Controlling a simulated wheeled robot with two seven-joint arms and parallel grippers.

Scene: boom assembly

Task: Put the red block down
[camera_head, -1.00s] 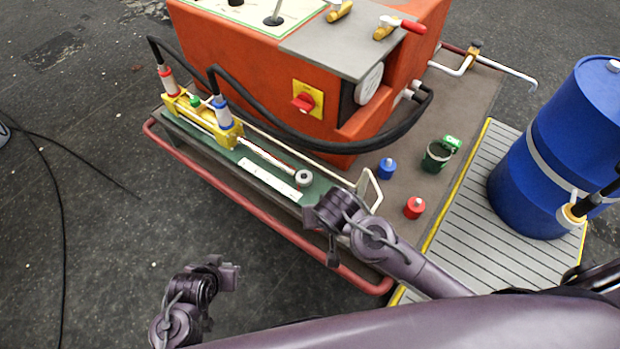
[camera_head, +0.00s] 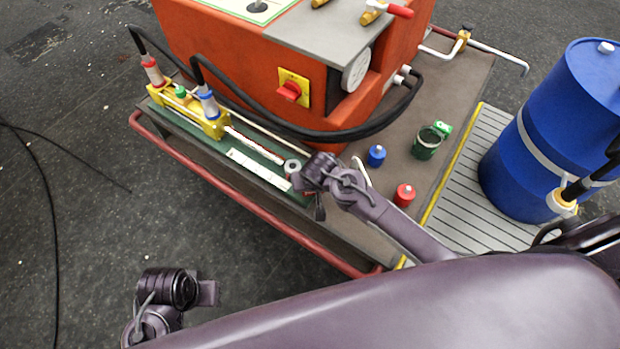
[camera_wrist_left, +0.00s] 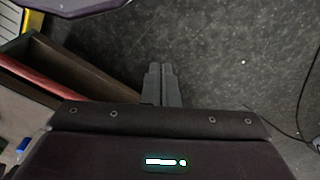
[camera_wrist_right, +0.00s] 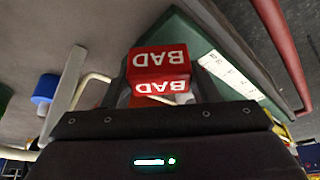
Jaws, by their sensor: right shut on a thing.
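The red block (camera_wrist_right: 160,65) has white "BAD" lettering, upside down in the right wrist view, and sits between the fingers of my right gripper (camera_wrist_right: 160,90), which is shut on it. In the head view my right gripper (camera_head: 318,205) is over the near right end of the green-topped bench (camera_head: 262,176), and the arm hides the block. My left gripper (camera_wrist_left: 162,85) is shut and empty in the left wrist view, over dark floor beside the red rail. In the head view the left wrist is at the lower left.
A yellow hydraulic cylinder (camera_head: 190,108) lies on the bench, its grey rod end (camera_head: 292,168) close to my right wrist. A red bottle (camera_head: 404,196), blue bottle (camera_head: 376,156) and green cup (camera_head: 426,144) stand to the right. A red rail (camera_head: 240,205) runs along the front.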

